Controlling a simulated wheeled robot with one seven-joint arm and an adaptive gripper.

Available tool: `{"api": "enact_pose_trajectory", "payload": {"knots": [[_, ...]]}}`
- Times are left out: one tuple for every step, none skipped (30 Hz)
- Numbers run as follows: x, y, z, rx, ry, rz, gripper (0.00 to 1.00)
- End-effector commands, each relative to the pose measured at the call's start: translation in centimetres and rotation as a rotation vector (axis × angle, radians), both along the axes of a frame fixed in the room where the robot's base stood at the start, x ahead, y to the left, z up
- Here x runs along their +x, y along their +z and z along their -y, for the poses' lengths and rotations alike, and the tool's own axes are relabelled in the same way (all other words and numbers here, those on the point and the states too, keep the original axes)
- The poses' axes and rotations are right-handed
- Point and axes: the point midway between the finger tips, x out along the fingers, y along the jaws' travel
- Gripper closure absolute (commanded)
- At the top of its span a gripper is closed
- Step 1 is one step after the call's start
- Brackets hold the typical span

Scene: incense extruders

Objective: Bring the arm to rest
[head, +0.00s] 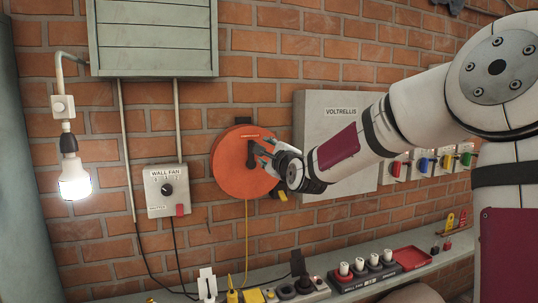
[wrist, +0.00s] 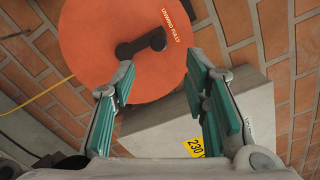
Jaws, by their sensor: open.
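My gripper (head: 264,160) is in front of the right side of the orange round reel (head: 232,178) on the brick wall. In the wrist view my gripper (wrist: 160,78) is open, with its two green-padded fingers spread and nothing between the pads. The reel also shows in the wrist view (wrist: 90,45), marked "UNWIND FULLY". Its black crank handle (wrist: 140,46) lies ahead of the gap between the fingertips and looks free of them. I cannot tell the exact distance to the reel. My arm reaches in from the right of the head view.
A grey cabinet marked "VOLTRELLIS" (head: 340,108) stands close behind my gripper. A "WALL FAN" switch box (head: 167,190) and a lit bulb (head: 74,183) are at the left. A yellow cord (head: 246,235) hangs from the reel to a shelf (head: 400,275) with plugs and a red tray (head: 411,258).

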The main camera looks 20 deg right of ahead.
Motion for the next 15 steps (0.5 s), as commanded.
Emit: {"api": "enact_pose_trajectory", "payload": {"knots": [[-0.48, 0.00, 0.03, -0.003, 0.000, 0.000, 0.59], [-0.70, -0.02, 0.02, -0.002, 0.000, 0.000, 0.59], [-0.91, -0.01, -0.01, -0.001, 0.000, 0.000, 0.59], [-1.02, 0.00, -0.01, -0.001, 0.000, 0.000, 0.59], [-1.10, -0.01, -0.03, -0.001, 0.000, 0.000, 0.59], [-1.18, -0.04, -0.05, 0.000, 0.000, 0.000, 0.59], [-1.20, -0.05, -0.05, 0.000, 0.000, -0.001, 0.59], [-1.22, -0.06, -0.06, 0.000, 0.000, -0.001, 0.59], [-1.22, -0.07, -0.06, 0.000, 0.000, -0.001, 0.59], [-1.21, -0.07, -0.06, 0.000, 0.000, -0.001, 0.59], [-1.21, -0.07, -0.06, 0.000, 0.000, -0.001, 0.59], [-1.20, -0.07, -0.06, 0.000, 0.000, -0.001, 0.59], [-1.20, -0.06, -0.06, 0.000, 0.000, -0.001, 0.59], [-1.19, -0.06, -0.06, 0.000, 0.000, -0.001, 0.59], [-1.19, -0.06, -0.06, 0.000, 0.000, -0.001, 0.59]]}}
